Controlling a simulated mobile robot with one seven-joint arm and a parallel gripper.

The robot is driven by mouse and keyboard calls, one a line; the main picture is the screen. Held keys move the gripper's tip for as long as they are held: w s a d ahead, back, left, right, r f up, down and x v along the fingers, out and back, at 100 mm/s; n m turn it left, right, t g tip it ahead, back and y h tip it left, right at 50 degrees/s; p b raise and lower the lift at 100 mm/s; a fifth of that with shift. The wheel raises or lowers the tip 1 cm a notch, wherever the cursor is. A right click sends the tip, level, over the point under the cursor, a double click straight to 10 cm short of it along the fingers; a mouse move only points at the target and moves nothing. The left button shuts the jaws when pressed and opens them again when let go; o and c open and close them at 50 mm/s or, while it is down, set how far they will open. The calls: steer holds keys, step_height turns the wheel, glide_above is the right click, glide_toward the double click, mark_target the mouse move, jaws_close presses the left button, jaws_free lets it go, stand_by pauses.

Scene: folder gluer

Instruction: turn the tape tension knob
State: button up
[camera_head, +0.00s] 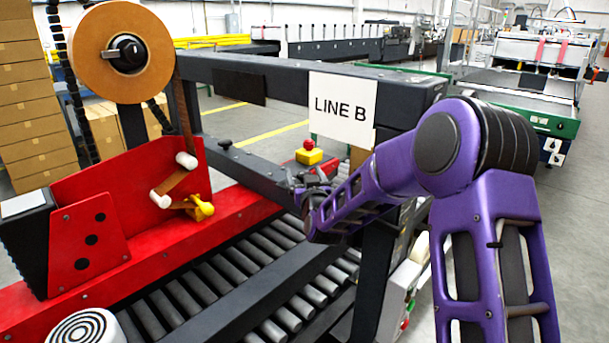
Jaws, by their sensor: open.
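A large brown tape roll (92,62) stands upright at the upper left. A black knob (128,53) sits at its hub and looks like the tape tension knob. Tape runs from the roll down to white rollers (162,199) on the red tape head (125,180). My gripper (302,183) is at the end of my purple arm, near the middle of the view. It is open, with nothing seen between its fingers. It is well to the right of the knob and lower in the picture. My own wrist partly hides the gripper.
A dark beam with a LINE B sign (341,107) spans behind my arm. A red and yellow button (309,152) is just above my gripper. A roller conveyor (215,285) runs below. A yellow handle (203,208) juts from the tape head. Stacked boxes (30,100) stand at left.

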jaws_close()
